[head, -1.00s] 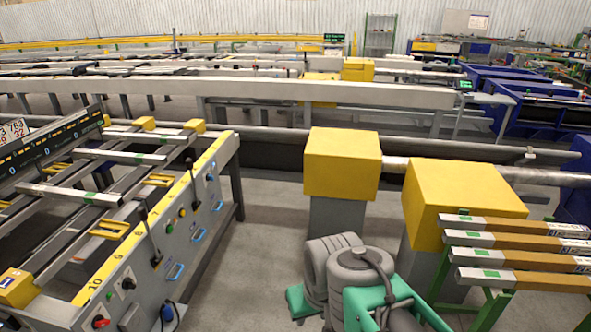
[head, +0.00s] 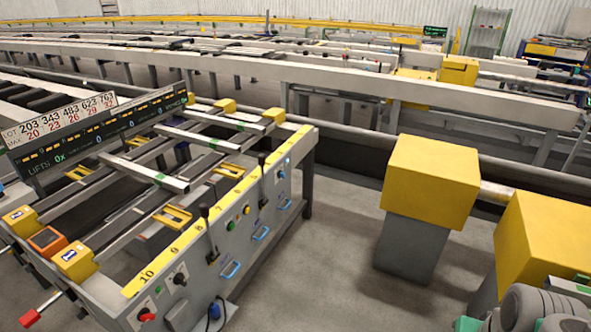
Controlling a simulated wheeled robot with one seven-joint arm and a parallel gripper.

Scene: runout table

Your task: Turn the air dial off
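The grey control panel (head: 232,252) runs along the front of the runout table, with a yellow numbered strip on its top edge. Near its left end are a black rotary knob (head: 180,279) and a red knob (head: 146,315). I cannot read their labels, so I cannot tell which is the air dial or how it is set. A small round fitting (head: 281,174) sits near the panel's far end, too small to make out. Grey and green parts of my arm show at the bottom right, well apart from the panel. My gripper's fingers do not show.
Black levers (head: 209,222) and blue handles (head: 230,270) stick out from the panel. Two yellow-topped boxes (head: 433,180) on grey stands are to the right. Bare floor (head: 335,255) lies between panel and boxes. A red-tipped bar (head: 40,309) sticks out at bottom left.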

